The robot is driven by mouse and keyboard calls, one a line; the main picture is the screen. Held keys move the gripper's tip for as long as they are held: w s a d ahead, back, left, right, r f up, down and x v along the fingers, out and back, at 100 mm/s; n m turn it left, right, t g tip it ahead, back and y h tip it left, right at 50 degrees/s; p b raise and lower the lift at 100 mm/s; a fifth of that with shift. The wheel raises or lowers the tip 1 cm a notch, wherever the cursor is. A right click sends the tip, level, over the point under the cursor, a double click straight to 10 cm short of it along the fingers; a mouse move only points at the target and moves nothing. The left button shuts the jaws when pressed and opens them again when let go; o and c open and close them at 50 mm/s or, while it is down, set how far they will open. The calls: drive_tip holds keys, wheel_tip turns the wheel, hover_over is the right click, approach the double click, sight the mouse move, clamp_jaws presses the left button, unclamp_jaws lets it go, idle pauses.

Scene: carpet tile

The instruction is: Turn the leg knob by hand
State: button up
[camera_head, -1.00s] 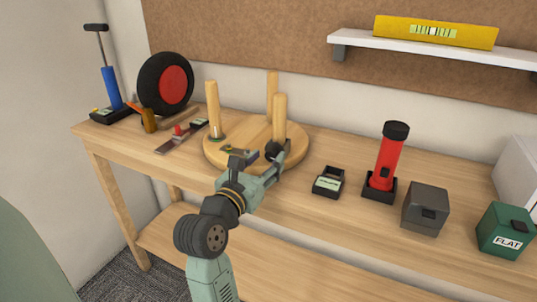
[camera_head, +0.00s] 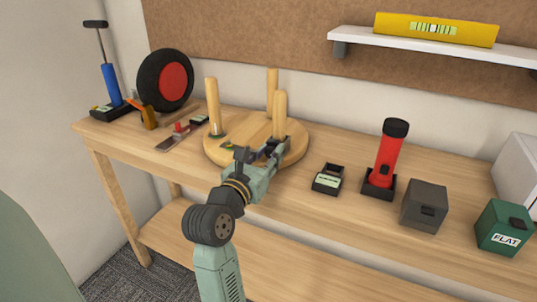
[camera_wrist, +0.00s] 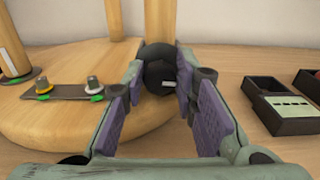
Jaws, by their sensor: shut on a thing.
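A round wooden stool seat (camera_head: 226,152) lies upside down on the bench with its legs pointing up. The front leg (camera_head: 280,110) has a dark round knob at its foot, and the knob (camera_wrist: 159,70) shows in the wrist view with a small white mark on it. My gripper (camera_head: 273,149) reaches over the seat's front edge. In the wrist view my gripper (camera_wrist: 161,76) has its purple-padded fingers on both sides of the knob, shut on it. In the head view the fingers mostly hide the knob.
A dark plate with two small knobs (camera_wrist: 70,91) sits left of my fingers. A small black box (camera_head: 328,179), a red flashlight (camera_head: 388,150), a grey box (camera_head: 424,207) and a green box (camera_head: 503,230) stand right. A wheel (camera_head: 166,80) and tools are left.

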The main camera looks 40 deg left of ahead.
clamp_jaws()
drive_tip(key=n+p, duration=0.1)
drive_tip(key=p, duration=0.2)
drive_tip(key=shift+r+n, duration=0.3)
drive_tip(key=shift+r, duration=0.1)
drive_tip(key=n+p, duration=0.2)
drive_tip(key=p, duration=0.2)
drive_tip(key=shift+f, duration=0.1)
drive_tip(key=shift+f+n+p, duration=0.25)
drive_tip(key=shift+n+p, duration=0.15)
drive_tip(key=shift+n, duration=0.1)
drive_tip(key=o, duration=0.8)
unclamp_jaws()
drive_tip(key=shift+f+b, duration=0.15)
drive_tip(key=shift+b, duration=0.2)
